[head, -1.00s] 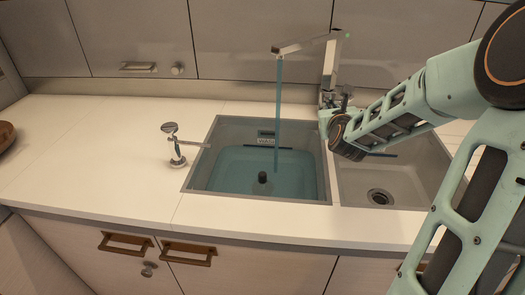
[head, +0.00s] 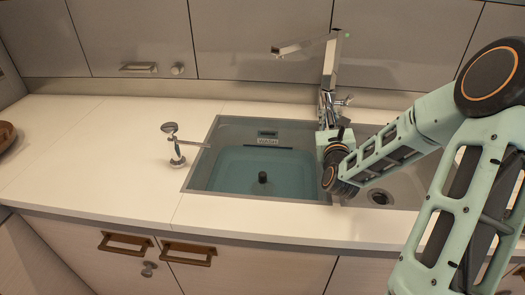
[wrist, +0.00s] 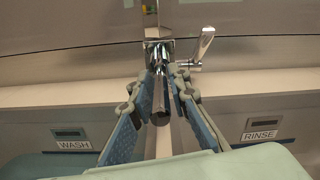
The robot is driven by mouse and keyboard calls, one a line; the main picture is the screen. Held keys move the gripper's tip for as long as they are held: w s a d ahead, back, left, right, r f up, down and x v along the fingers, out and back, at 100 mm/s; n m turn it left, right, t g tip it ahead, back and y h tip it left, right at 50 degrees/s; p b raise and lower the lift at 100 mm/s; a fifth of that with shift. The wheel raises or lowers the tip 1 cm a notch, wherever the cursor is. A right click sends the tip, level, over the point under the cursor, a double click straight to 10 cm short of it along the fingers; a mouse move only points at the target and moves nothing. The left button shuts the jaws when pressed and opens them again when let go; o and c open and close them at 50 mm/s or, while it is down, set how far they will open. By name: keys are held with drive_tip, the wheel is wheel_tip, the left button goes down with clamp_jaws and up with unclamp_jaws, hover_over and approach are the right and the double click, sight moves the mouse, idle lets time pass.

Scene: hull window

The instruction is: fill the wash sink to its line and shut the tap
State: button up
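The wash sink (head: 205,165) holds blue-green water (head: 225,170), and a dark plug knob (head: 263,177) shows in it. A dark line (head: 282,148) on the back wall is close to the water's far edge; I cannot tell whether they meet exactly. The chrome tap (head: 331,65) stands behind the divider, its spout over the wash sink with no stream visible. Its side lever (head: 344,101) points right and shows in the wrist view (wrist: 203,45). My gripper (wrist: 158,82) is at the tap's base, its blue-padded fingers apart on either side of a chrome part, with no clear grip.
The rinse sink (head: 405,175) is on the right, partly hidden by my arm. A small chrome fixture (head: 173,145) stands left of the wash sink. The left counter (head: 90,150) is mostly clear, with a brown bowl (head: 6,135) at its edge. Cabinets stand close behind.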

sight(332, 126)
drive_tip(key=o, duration=0.4)
drive_tip(key=shift+o, duration=0.2)
drive_tip(key=shift+v, duration=3.45)
